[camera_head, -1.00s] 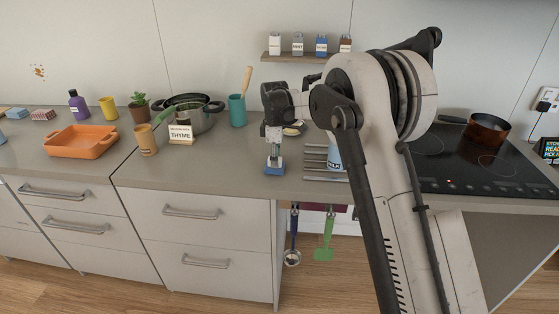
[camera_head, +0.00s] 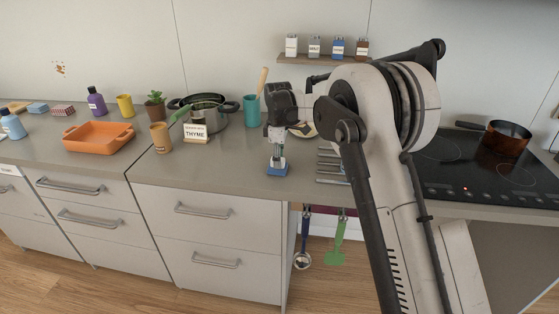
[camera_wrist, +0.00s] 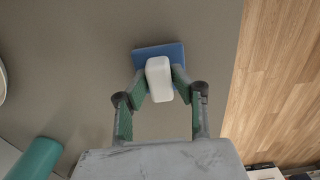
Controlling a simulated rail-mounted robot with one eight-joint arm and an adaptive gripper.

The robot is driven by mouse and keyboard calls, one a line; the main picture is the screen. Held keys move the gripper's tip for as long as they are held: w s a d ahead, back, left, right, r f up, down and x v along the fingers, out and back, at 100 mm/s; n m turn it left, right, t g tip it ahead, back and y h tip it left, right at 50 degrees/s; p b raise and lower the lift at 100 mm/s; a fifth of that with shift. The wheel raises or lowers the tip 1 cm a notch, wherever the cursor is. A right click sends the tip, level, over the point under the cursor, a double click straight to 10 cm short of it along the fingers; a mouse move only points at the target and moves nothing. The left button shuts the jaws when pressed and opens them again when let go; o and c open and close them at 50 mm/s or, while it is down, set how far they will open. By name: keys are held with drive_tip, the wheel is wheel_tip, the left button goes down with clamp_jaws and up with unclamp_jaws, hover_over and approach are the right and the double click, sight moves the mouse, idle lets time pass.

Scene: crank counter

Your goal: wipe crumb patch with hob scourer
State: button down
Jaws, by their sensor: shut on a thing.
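My gripper (camera_head: 277,160) is shut on the scourer (camera_head: 277,170), a blue pad with a white grip. In the wrist view the fingers (camera_wrist: 159,84) clasp the white grip, and the blue pad (camera_wrist: 147,52) shows beyond it. The scourer is over the grey counter near its front edge, pad down. I cannot tell whether the pad touches the counter. A patch of small brown specks (camera_head: 58,68), perhaps the crumb patch, shows on the wall at the far left. No crumbs are distinguishable on the counter near the scourer.
An orange tray (camera_head: 98,138), tan cup (camera_head: 160,138), THYME card (camera_head: 196,134), pot (camera_head: 205,112) and teal holder (camera_head: 251,111) stand to the left. The black hob (camera_head: 470,165) with a copper pan (camera_head: 506,137) lies right. The counter's front strip left of the gripper is clear.

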drive_tip(key=shift+d+r+p, duration=0.1)
drive_tip(key=shift+r+p, duration=0.95)
drive_tip(key=shift+r, duration=1.85)
drive_tip(key=shift+r+p, duration=0.55)
drive_tip(key=shift+r, duration=0.95)
drive_tip(key=shift+s, duration=0.1)
